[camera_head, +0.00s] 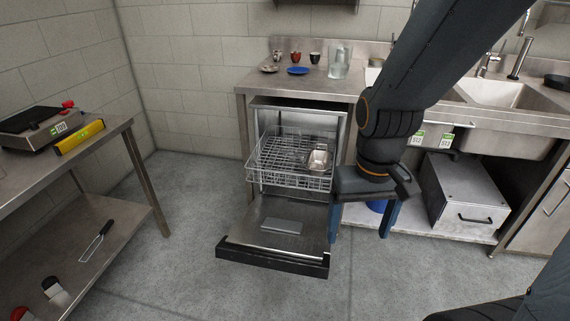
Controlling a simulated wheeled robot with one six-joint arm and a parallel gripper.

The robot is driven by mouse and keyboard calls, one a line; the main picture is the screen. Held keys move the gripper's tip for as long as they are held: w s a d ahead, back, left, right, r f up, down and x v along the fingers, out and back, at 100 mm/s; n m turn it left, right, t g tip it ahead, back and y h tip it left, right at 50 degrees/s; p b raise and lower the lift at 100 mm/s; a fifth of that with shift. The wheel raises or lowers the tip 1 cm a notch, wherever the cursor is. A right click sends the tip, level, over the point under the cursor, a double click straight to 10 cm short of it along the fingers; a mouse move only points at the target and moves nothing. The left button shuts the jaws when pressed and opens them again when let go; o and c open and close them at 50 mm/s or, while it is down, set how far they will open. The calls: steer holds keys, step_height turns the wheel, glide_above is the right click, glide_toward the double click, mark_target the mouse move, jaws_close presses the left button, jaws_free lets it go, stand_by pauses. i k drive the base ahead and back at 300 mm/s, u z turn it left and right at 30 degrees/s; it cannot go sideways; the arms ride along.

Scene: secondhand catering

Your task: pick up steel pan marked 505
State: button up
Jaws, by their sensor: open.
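A small rectangular steel pan (319,157) sits in the right part of the wire rack (268,179) of an open dishwasher. I cannot read any mark on it. My gripper (359,236) points down, to the right of and lower in the picture than the pan. Its two blue fingers are spread apart with nothing held between them. The pan is in plain view and does not touch the gripper in the picture.
The dishwasher door (255,246) is folded down. Above is a steel counter (262,87) with cups, a blue plate (298,71) and a glass jug (340,62). Right stands a steel box (466,190) under the sink. Left is a table with a scale (40,126).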

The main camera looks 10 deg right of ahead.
mark_target(318, 160)
steer(key=z, duration=0.05)
steer(key=k, duration=0.45)
steer(key=u, duration=0.75)
steer(key=i, duration=1.45)
steer(key=z, duration=0.9)
steer(key=i, duration=0.5)
steer(key=z, duration=0.4)
